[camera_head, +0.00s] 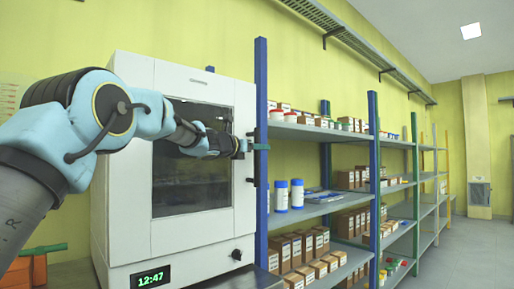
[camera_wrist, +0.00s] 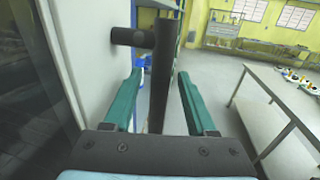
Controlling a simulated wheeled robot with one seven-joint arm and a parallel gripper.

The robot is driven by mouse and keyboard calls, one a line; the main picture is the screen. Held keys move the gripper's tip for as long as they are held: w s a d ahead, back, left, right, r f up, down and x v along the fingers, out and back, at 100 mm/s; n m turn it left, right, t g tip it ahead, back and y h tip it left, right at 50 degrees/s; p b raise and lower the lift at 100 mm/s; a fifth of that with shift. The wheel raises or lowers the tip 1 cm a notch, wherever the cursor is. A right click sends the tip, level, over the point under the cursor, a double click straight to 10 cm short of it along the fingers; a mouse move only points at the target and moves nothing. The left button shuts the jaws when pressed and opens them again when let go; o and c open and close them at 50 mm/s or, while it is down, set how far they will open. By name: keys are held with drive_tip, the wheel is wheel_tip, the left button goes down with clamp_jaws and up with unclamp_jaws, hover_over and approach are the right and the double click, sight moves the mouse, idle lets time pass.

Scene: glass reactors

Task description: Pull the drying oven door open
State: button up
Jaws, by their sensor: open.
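The drying oven (camera_head: 124,160) is a white cabinet with a dark window and a green-lit display reading 12:47. Its door (camera_head: 244,205) looks closed, flush with the front. The door handle (camera_head: 256,168) is a dark vertical bar on short stubs at the door's right edge. My gripper (camera_head: 260,146) reaches across the door to this handle. In the wrist view, the handle bar (camera_wrist: 160,85) stands between the two green fingers of my gripper (camera_wrist: 160,76), with a visible gap to the right finger. The fingers are open, one on each side of the bar.
Shelves (camera_head: 315,132) with boxes and bottles stand close to the right of the oven. A blue shelf post (camera_head: 261,80) rises just behind the handle. In the wrist view, a grey table (camera_wrist: 272,88) stands at right, with open floor before it.

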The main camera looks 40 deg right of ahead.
drive_tip(key=shift+c, duration=0.4)
clamp_jaws()
idle(0.9)
